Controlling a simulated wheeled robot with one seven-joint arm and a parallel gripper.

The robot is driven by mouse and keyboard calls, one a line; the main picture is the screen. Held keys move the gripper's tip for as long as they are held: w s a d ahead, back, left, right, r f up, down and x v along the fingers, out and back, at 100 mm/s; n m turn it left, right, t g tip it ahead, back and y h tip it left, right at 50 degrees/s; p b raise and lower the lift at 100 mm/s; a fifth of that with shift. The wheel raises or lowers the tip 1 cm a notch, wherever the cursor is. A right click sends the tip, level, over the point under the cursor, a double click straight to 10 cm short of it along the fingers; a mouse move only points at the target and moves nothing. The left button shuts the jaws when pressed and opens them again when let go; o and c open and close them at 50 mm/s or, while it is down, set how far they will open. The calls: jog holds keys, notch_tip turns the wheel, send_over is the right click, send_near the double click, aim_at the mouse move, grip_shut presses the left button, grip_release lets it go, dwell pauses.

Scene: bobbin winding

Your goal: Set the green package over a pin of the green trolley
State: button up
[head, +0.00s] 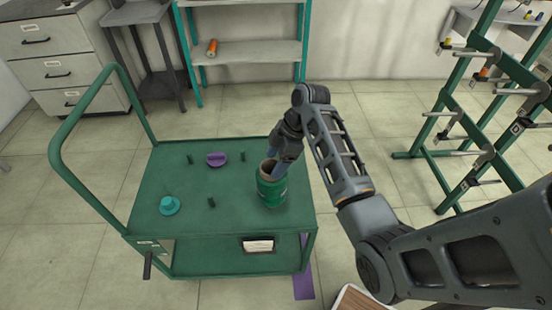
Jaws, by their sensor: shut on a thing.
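The green package (271,190) is a thick upright spool with a brown tube end at its top. It is at the right part of the green trolley (230,225). My gripper (275,168) comes down from above and is shut on the package's upper end. I cannot tell whether the package touches the trolley top or hangs just above it, and any pin beneath it is hidden. Bare pins stand on the top: one at the back left (190,159), one at the back right (243,156) and one near the front middle (211,202).
A purple bobbin (217,159) and a teal bobbin (169,205) sit on the trolley top. The trolley's handle (75,120) rises at left. A green rack (470,130) with rods stands at right. A shelf (245,53) with an orange bobbin (212,48) is behind.

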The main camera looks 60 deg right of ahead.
jog(key=shift+f+b, duration=0.35)
jog(key=shift+f, duration=0.45)
jog(key=o, duration=1.3)
jog(key=shift+o, duration=0.2)
jog(key=shift+r, duration=0.1)
jog(key=v, duration=0.7)
jog(key=shift+r, duration=0.25)
